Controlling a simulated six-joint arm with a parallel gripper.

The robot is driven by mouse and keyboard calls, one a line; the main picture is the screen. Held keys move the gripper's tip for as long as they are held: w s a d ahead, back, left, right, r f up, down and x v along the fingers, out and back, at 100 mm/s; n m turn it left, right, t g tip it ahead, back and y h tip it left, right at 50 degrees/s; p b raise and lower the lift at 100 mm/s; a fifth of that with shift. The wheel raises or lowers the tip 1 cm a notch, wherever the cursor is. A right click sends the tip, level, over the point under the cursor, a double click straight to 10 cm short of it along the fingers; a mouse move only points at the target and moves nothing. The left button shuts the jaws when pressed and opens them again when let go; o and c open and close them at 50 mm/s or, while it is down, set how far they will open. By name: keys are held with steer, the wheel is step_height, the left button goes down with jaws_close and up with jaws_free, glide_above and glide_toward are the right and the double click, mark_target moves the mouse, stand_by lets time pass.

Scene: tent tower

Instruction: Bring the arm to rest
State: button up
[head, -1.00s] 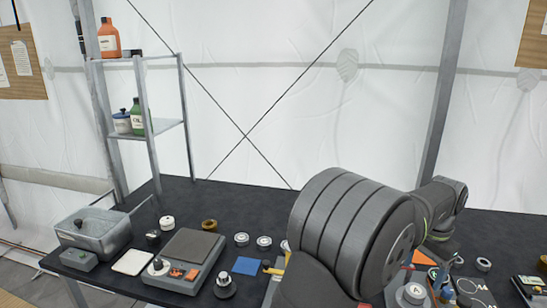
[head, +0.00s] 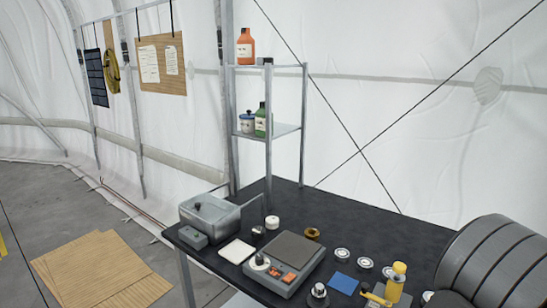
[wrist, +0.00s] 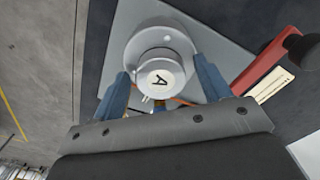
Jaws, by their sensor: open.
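My gripper (wrist: 165,80) shows in the wrist view, with its two blue fingers spread apart. A round grey piece with a white top marked A (wrist: 161,82) lies beyond and between the fingers. It stands on a light grey plate (wrist: 128,20). I cannot tell whether either finger touches it; nothing is visibly clamped. In the head view, my dark ribbed arm fills the lower right corner, and my gripper is out of that view.
A shelf (head: 270,131) stands behind. In the wrist view, a red item (wrist: 268,62) lies right of the plate.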

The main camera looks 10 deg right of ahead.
steer(key=shift+f, duration=0.4)
step_height(320, 180, up, 13)
step_height(320, 180, down, 13)
steer(key=shift+r, duration=0.2)
steer(key=r, duration=0.5)
steer(key=shift+s, duration=0.3)
steer(key=s+a+r, duration=0.4)
steer(key=s+r, duration=0.3)
steer(key=s, duration=0.3)
steer(key=w+d+f, duration=0.1)
steer(key=w+f, duration=0.1)
steer(key=w, duration=0.8)
steer(key=w+d+f, duration=0.1)
steer(key=w+f, duration=0.2)
steer(key=w, duration=0.8)
steer(key=w+f, duration=0.2)
steer(key=w, duration=0.8)
steer(key=shift+w+d+f, duration=0.25)
steer(key=shift+d+f, duration=0.05)
steer(key=shift+d, duration=0.1)
